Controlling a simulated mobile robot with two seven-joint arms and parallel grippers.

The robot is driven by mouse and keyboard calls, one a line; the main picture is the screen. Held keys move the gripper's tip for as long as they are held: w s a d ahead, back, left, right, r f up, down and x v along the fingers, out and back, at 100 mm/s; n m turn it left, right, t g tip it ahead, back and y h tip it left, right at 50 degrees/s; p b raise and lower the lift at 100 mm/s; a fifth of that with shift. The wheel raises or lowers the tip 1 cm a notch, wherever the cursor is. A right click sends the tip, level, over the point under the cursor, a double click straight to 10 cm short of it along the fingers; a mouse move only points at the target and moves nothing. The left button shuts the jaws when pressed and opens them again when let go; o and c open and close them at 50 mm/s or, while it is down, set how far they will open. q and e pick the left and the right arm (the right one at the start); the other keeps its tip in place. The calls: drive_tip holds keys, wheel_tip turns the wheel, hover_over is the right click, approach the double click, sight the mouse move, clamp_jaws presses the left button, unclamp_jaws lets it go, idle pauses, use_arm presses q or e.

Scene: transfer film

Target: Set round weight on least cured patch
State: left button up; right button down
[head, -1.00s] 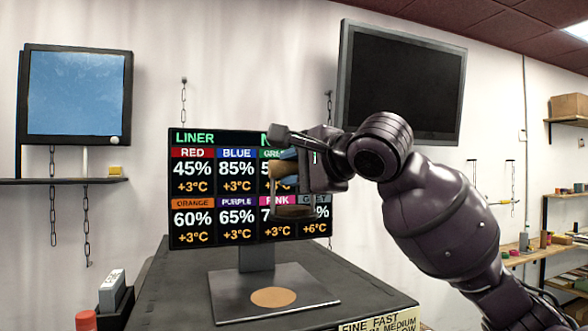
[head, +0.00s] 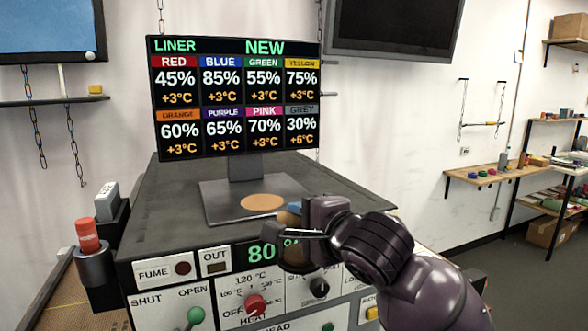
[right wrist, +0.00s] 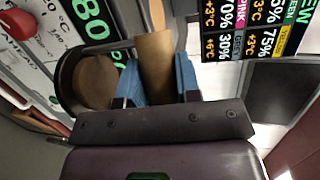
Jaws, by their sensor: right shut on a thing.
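My right gripper (head: 290,232) is in front of the console's upper front edge, below the display. In the right wrist view its blue fingers (right wrist: 157,85) are shut on a tan cylindrical grip (right wrist: 155,65). A dark round piece with a brown face (right wrist: 95,80) is beside that grip; it appears to be part of the held round weight, though the join is hidden. The display (head: 237,98) lists cure values by colour: grey reads 30%, the lowest, and blue 85%, the highest. No cured patches can be made out. My left gripper is out of view.
The console top (head: 165,190) is mostly clear around the display's base (head: 222,207), which bears a flat tan disc (head: 263,203). The front panel has a red knob (head: 255,305) and a green-tipped lever (head: 195,315). A red-capped cylinder (head: 88,235) stands at left.

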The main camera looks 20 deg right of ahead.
drive_tip(key=s+d+f+m+h, duration=0.1)
drive_tip(key=s+f, duration=0.1)
drive_tip(key=f, duration=1.1)
drive_tip(key=s+d+f+m+h, duration=0.1)
drive_tip(key=s+f+h, duration=0.1)
drive_tip(key=f, duration=1.2)
drive_tip(key=shift+s+m+h, duration=0.3)
drive_tip(key=shift+s, duration=0.35)
